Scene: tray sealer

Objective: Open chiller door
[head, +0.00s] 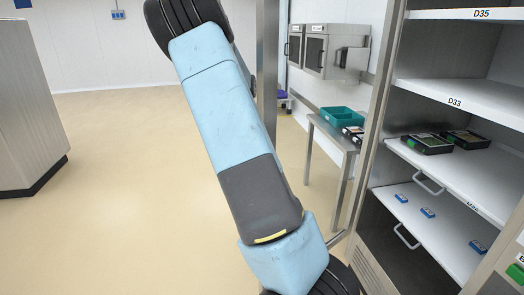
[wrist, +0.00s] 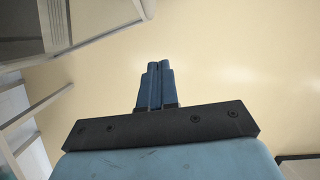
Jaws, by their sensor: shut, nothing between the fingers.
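The chiller stands at the right in the head view, its shelves (head: 455,92) in plain sight. Its door (head: 267,70) looks like a see-through panel in a slim steel frame, swung out to the left of the shelves. The door's lower rail (head: 338,238) shows just right of my arm, which hides part of the frame. I cannot make out the door handle. My gripper (wrist: 159,68) shows in the wrist view, with its blue fingers together and empty above the beige floor. I cannot see my gripper in the head view.
Dark trays (head: 428,144) and small blue items (head: 428,212) lie on the shelves. A steel table (head: 335,133) with a green bin (head: 342,117) stands behind the door. A grey cabinet (head: 28,110) stands at left. Floor (head: 130,200) between is clear. Pale frames (wrist: 40,105) edge the wrist view.

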